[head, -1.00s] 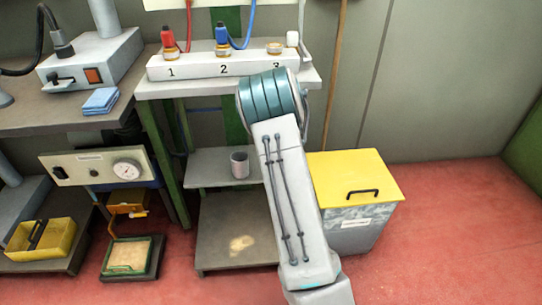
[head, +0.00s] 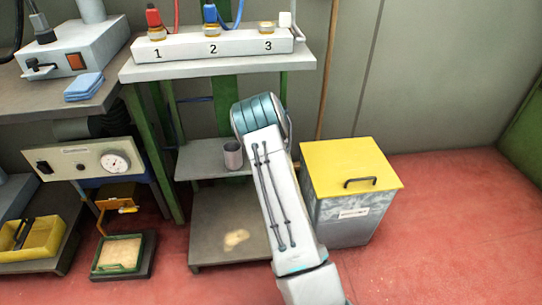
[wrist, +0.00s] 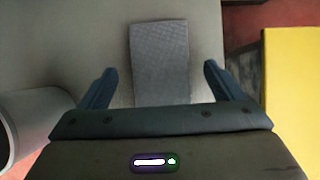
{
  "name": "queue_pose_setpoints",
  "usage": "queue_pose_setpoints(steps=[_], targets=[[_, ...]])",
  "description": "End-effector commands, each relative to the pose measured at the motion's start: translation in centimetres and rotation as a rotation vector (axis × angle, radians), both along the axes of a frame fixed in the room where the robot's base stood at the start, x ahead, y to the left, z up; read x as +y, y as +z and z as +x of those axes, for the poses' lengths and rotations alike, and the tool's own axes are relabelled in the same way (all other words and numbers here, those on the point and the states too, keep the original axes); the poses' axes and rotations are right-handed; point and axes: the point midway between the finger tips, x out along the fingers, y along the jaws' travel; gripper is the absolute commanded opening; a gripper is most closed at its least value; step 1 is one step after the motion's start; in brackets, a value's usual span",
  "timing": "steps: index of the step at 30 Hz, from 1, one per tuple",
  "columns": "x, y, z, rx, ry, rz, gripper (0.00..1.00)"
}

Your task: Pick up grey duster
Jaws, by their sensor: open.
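A grey duster (wrist: 160,62), a flat textured rectangle, lies on the light grey shelf (wrist: 75,50) in the wrist view. My gripper (wrist: 158,82) is open, with one blue finger to each side of the duster's near part. The duster's near end is hidden behind the gripper body. I cannot tell from this view how far the fingertips are above the shelf. In the head view my arm (head: 270,190) hides the gripper and the duster.
A grey cup (head: 233,155) stands on the same shelf, close on the left in the wrist view (wrist: 35,130). A yellow-lidded bin (head: 350,168) stands to the right. A white numbered rack (head: 215,43) sits on the ledge above. Blue folded cloths (head: 84,87) lie on the bench.

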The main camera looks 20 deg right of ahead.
Motion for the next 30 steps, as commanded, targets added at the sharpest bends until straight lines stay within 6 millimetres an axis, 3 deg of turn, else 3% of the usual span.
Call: queue_pose_setpoints(steps=[26, 30], targets=[[-0.13, -1.16, 0.39, 0.000, 0.000, 0.001, 0.87], [-0.13, -1.15, 0.40, 0.000, 0.000, 0.001, 0.48]])
